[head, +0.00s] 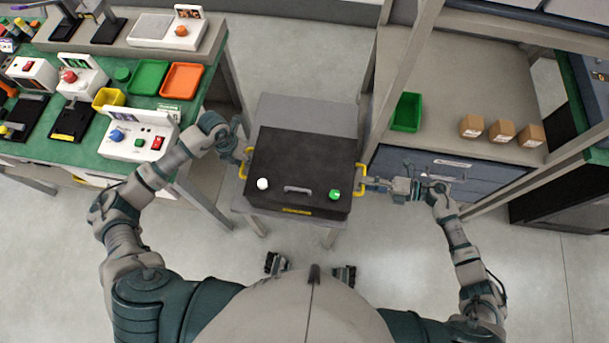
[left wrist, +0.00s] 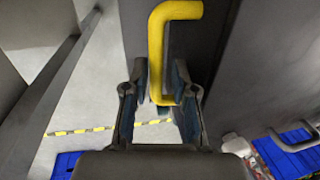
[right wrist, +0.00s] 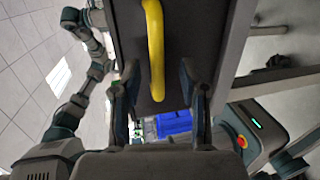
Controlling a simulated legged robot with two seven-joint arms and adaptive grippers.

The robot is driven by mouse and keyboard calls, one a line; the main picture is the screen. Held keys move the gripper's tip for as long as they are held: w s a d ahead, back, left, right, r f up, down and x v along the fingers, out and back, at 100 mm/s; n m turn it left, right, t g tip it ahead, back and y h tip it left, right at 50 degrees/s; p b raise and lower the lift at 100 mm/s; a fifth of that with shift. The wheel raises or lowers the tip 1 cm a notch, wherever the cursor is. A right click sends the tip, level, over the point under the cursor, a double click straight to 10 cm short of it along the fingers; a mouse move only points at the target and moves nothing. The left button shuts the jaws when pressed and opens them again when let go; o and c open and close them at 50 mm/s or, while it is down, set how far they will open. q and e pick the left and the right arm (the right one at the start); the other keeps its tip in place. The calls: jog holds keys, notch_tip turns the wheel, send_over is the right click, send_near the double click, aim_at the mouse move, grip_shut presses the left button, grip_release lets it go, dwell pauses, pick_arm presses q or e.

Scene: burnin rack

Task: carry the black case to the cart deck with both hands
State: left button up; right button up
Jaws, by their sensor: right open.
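The black case (head: 300,165) lies flat on a grey stand (head: 305,113) in the head view; I cannot tell whether this is the cart. It has a yellow handle on each side. My left gripper (head: 238,157) is at the left handle (head: 245,163). In the left wrist view the handle (left wrist: 156,50) runs between the fingers (left wrist: 160,80); I cannot tell whether they press on it. My right gripper (head: 368,184) is at the right handle (head: 361,174). In the right wrist view its fingers (right wrist: 158,80) are open around the handle (right wrist: 154,45), with gaps on both sides.
A green workbench (head: 90,165) with devices and trays stands left. A shelf unit (head: 470,90) with a green bin (head: 407,111) and brown boxes (head: 501,131) stands close at right.

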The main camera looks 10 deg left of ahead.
pick_arm(q)
jog(key=shift+d+f, duration=0.4)
jog(key=shift+f, duration=0.25)
jog(key=shift+a+f, duration=0.1)
jog(key=shift+f, duration=0.05)
pick_arm(e)
jog(key=shift+a+f, duration=0.2)
jog(key=shift+a, duration=0.5)
pick_arm(q)
jog(key=shift+a+f, duration=0.15)
jog(key=shift+a, duration=0.4)
pick_arm(e)
jog(key=shift+a, duration=0.55)
pick_arm(q)
jog(key=c, duration=0.3)
pick_arm(e)
jog(key=c, duration=0.3)
pick_arm(q)
jog(key=shift+d, duration=0.1)
grip_shut()
pick_arm(e)
jog(key=shift+d, duration=0.1)
jog(key=c, duration=0.4)
pick_arm(q)
jog(key=shift+d, duration=0.2)
pick_arm(e)
jog(key=shift+d, duration=0.2)
grip_shut()
